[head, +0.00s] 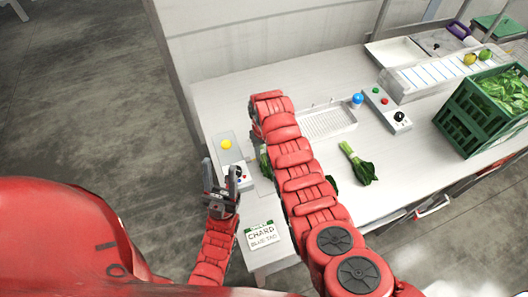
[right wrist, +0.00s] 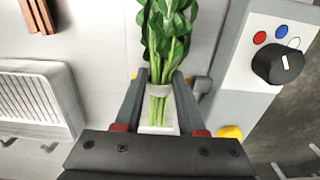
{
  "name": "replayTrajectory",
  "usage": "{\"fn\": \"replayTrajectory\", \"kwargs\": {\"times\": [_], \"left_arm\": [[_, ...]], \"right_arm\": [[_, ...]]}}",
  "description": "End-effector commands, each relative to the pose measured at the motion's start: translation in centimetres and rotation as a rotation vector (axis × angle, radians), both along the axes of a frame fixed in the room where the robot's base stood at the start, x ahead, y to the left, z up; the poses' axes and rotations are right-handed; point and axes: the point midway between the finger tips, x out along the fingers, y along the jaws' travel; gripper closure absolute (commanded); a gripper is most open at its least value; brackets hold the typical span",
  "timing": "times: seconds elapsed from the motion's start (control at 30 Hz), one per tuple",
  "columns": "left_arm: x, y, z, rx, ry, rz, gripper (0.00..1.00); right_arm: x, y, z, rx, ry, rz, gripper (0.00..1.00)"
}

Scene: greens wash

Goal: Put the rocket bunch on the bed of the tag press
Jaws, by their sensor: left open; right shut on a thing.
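My right gripper (right wrist: 160,80) is shut on a green leafy bunch, the rocket bunch (right wrist: 167,32), around its pale band and stems. In the head view my right arm hides the gripper and most of the bunch; some green leaves (head: 265,160) show beside the arm. The tag press appears to be the grey and white unit (head: 227,158) at the table's left end, with a yellow button and black knob. In the right wrist view its panel (right wrist: 262,100) is right of the bunch. A pale surface lies under the stem ends; contact is unclear. My left gripper (head: 228,178) is open and empty near the press.
Another green bunch (head: 358,165) lies on the table right of my right arm. A white drain tray (head: 328,121), a control box (head: 385,108) and a green crate of greens (head: 465,130) stand further right. A chard sign (head: 262,236) is at the front-left corner.

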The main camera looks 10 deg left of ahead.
Motion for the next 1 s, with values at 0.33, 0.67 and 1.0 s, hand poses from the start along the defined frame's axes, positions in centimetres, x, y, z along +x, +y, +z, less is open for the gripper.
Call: {"fn": "replayTrajectory", "kwargs": {"times": [0.33, 0.67, 1.0], "left_arm": [[0.0, 0.0, -0.1, 0.0, 0.0, 0.0, 0.5], [0.0, 0.0, -0.3, 0.0, 0.0, 0.0, 0.5], [0.0, 0.0, -0.3, 0.0, 0.0, 0.0, 0.5]], "right_arm": [[0.0, 0.0, -0.1, -0.001, 0.001, 0.0, 0.31], [0.1, 0.0, 1.0, 0.002, -0.002, 0.0, 0.31], [0.1, 0.1, 8.7, 0.001, -0.003, 0.001, 0.31]]}}
